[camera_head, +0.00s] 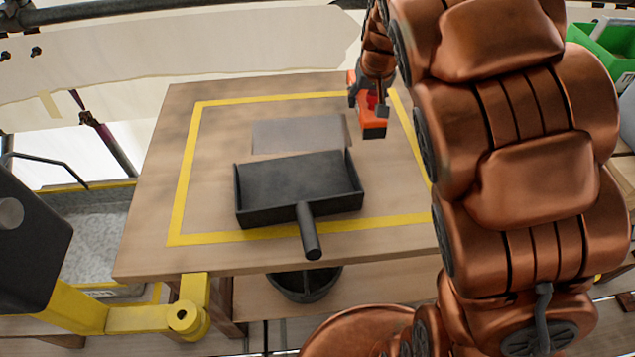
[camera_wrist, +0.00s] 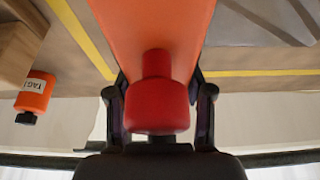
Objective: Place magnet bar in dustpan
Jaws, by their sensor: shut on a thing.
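The magnet bar is an orange bar (camera_head: 374,122) with a red knob (camera_wrist: 157,95). My gripper (camera_head: 378,106) is shut on the red knob, with one dark finger on each side of it in the wrist view. The orange body (camera_wrist: 155,22) runs away from the knob toward the top of that view. The dustpan (camera_head: 300,180) is a dark grey open tray on the table, its handle pointing to the front. The bar is to the right of and behind the dustpan in the head view, apart from it. My arm hides part of the gripper there.
A yellow taped rectangle (camera_head: 183,185) marks the wooden table (camera_head: 150,215). A flat grey sheet (camera_head: 297,133) lies behind the dustpan. A tagged orange object (camera_wrist: 36,93) shows at left in the wrist view. A dark bowl (camera_head: 305,286) sits below the table's front edge; a green bin (camera_head: 607,45) is at right.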

